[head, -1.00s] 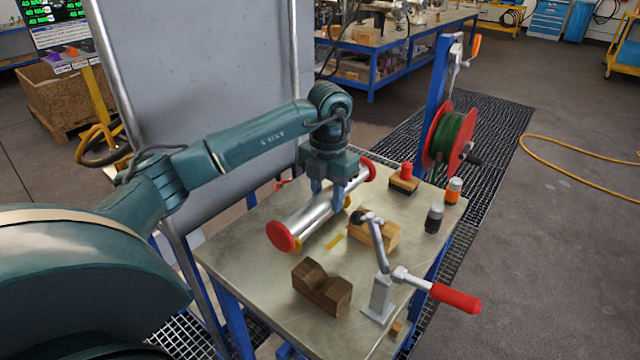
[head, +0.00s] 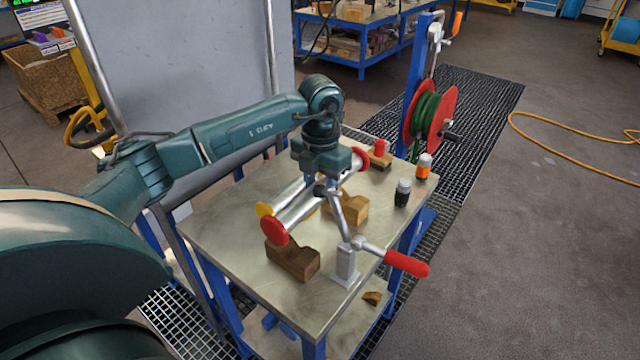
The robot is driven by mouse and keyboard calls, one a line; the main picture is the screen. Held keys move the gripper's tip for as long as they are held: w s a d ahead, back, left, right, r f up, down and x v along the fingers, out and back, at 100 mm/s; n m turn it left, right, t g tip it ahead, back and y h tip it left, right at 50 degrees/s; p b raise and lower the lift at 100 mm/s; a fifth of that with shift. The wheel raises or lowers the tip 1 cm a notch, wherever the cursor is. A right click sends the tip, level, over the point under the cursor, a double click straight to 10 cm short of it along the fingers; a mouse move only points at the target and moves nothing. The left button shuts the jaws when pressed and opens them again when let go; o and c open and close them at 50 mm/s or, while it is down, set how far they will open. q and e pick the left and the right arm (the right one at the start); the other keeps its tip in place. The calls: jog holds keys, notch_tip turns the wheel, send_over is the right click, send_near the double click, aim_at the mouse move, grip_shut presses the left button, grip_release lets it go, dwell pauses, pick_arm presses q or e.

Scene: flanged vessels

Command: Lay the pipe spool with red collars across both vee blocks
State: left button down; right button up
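The pipe spool with red collars (head: 294,208) is held at its middle by my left gripper (head: 322,188), which is shut on it. Its near red collar overlaps the dark brown vee block (head: 298,262); its far end is beyond the lighter vee block (head: 352,209). I cannot tell whether the spool touches either block. A second spool with a yellow collar (head: 263,209) lies behind it, mostly hidden. The gripper's fingertips are partly hidden by the clamp arm. My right gripper is not in view.
A clamp with a red handle (head: 407,264) stands at the table's (head: 225,240) right edge, its arm crossing in front of the spool. A red-knobbed block (head: 379,155) and two small bottles, black-grey (head: 402,193) and orange (head: 423,167), stand at the back right. The table's left front is clear.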

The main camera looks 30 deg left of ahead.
aim_at(321, 200)
pick_arm(q)
jog(key=shift+f+b, duration=0.75)
jog(key=shift+f, duration=0.2)
notch_tip(321, 200, down, 2)
jog(key=shift+f+b, duration=0.1)
jog(key=shift+b, duration=0.65)
notch_tip(321, 200, down, 2)
jog(key=shift+f+b, duration=0.1)
jog(key=shift+b, duration=0.65)
jog(key=shift+f, duration=0.3)
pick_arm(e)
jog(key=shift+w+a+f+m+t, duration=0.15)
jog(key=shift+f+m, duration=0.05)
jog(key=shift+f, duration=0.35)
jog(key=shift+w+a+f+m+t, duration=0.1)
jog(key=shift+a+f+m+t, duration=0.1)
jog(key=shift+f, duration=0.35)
pick_arm(q)
jog(key=shift+f+b, duration=0.45)
jog(key=shift+b, duration=0.05)
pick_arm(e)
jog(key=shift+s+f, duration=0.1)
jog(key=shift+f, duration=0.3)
